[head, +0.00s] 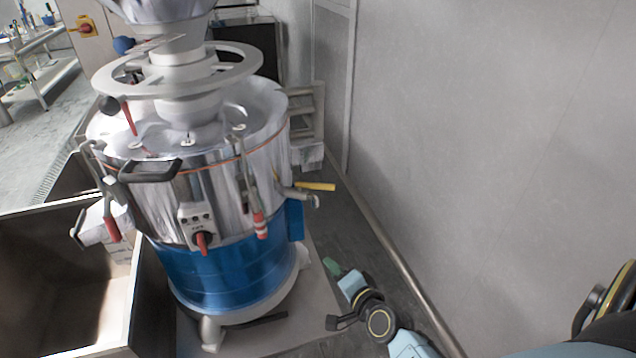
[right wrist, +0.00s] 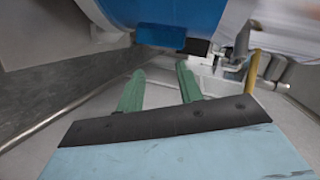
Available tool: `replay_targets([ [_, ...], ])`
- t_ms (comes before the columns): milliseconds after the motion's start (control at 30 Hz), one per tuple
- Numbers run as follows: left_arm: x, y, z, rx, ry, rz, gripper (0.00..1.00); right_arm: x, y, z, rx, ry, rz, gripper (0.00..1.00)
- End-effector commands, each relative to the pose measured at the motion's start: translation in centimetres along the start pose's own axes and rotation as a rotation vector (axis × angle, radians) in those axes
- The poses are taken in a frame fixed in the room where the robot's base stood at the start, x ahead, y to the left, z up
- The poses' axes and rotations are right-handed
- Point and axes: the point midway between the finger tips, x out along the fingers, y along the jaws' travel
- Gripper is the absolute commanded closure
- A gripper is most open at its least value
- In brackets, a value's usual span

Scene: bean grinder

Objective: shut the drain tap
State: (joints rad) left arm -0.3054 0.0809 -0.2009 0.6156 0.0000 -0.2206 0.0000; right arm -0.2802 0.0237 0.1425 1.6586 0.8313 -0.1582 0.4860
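The bean grinder (head: 215,200) is a large steel drum with a blue lower band. The drain tap is on its right side, with a yellow lever handle (head: 315,186) over a short metal spout (head: 304,199). The lever sticks out to the right, roughly level, in the head view. In the right wrist view the yellow lever (right wrist: 253,72) is at the right, beside the metal tap body (right wrist: 235,50). My right gripper (head: 332,266) is below the tap in the head view, apart from it. In the right wrist view its green fingers (right wrist: 160,72) are spread and empty. My left gripper is not in view.
A grey wall (head: 480,150) runs along the right, with a pipe-like skirting (head: 385,245) at its foot. An open metal bin (head: 65,280) stands at the front left. The grinder has red-handled clamps (head: 260,225) and a red switch (head: 203,243) on its front.

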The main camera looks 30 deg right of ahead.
Motion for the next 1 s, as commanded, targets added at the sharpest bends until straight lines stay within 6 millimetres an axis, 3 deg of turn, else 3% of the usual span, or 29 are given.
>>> replay_targets([
  [33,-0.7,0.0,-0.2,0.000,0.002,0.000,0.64,-0.4,-3.8,-2.0,0.075,0.037,-0.072,0.64],
  [100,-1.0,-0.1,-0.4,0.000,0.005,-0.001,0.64,-1.1,-7.7,-4.2,0.165,0.071,-0.156,0.64],
  [233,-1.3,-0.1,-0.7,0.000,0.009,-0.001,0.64,-2.3,-11.9,-6.6,0.265,0.101,-0.254,0.64],
  [467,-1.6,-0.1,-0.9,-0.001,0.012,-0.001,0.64,-1.3,-13.7,-7.6,0.303,0.109,-0.291,0.64],
  [1000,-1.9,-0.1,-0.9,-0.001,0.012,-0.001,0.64,8.3,-16.2,-9.0,0.297,0.107,-0.289,0.64],
])
